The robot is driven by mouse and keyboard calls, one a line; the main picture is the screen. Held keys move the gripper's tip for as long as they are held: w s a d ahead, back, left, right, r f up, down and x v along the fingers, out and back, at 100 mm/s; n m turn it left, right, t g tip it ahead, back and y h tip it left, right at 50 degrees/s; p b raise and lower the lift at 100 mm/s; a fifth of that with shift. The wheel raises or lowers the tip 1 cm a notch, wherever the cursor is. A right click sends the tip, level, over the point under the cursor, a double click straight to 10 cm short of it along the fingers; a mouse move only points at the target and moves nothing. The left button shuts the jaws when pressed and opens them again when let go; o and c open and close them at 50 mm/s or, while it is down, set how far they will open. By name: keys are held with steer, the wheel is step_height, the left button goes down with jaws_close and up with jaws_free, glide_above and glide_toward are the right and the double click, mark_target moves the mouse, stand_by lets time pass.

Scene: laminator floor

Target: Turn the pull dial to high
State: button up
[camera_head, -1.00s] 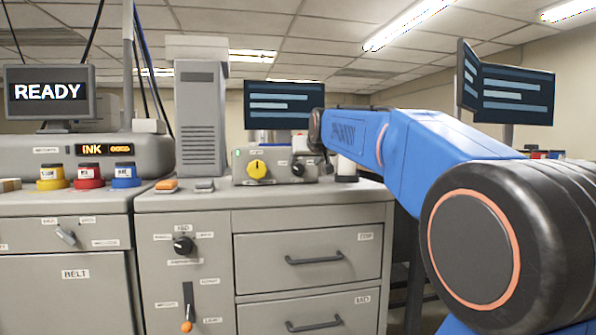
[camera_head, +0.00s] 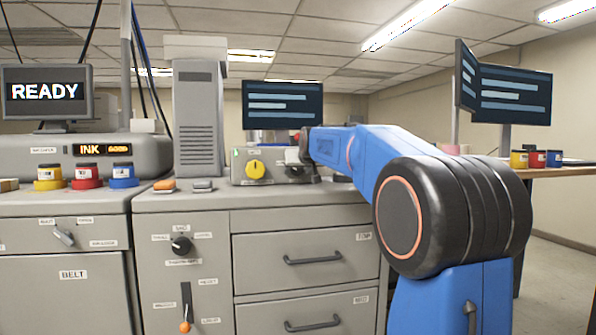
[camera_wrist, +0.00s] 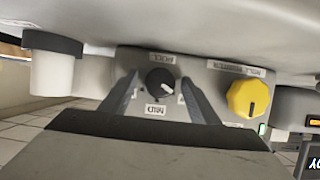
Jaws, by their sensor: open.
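The pull dial (camera_wrist: 161,82) is a round black knob with a white pointer line on a grey panel, seen close in the wrist view. The pointer slants toward the lower right of that picture. A label above it appears to read PULL and one below it MID; both look upside down. Another label by the right finger is partly hidden. My gripper (camera_wrist: 159,79) is open, one finger on each side of the dial; I cannot tell whether they touch it. In the head view my gripper (camera_head: 297,160) covers the dial on the grey control box (camera_head: 239,178).
A yellow dial (camera_wrist: 249,98) sits beside the black one; it also shows in the head view (camera_head: 255,168). A white cylinder with a dark cap (camera_wrist: 52,65) stands at the wrist view's left. Another black knob (camera_head: 181,245) and an orange-tipped lever (camera_head: 185,325) are on the cabinet front.

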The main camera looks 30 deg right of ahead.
steer(key=c, duration=1.1)
steer(key=shift+o, duration=0.2)
steer(key=shift+d+m+y, duration=0.1)
steer(key=shift+m+y, duration=0.6)
steer(key=shift+m, duration=0.4)
steer(key=shift+d+f+m+t+y, duration=0.1)
steer(key=shift+m+t+y, duration=0.6)
steer(key=shift+m, duration=0.5)
steer(key=m+t+y, duration=0.1)
steer(key=m, duration=0.1)
steer(key=m+y, duration=0.1)
steer(key=m, duration=0.1)
steer(key=shift+s+f+m+t, duration=0.1)
steer(key=shift+f+m+t, duration=0.05)
steer(key=shift+m+t, duration=0.25)
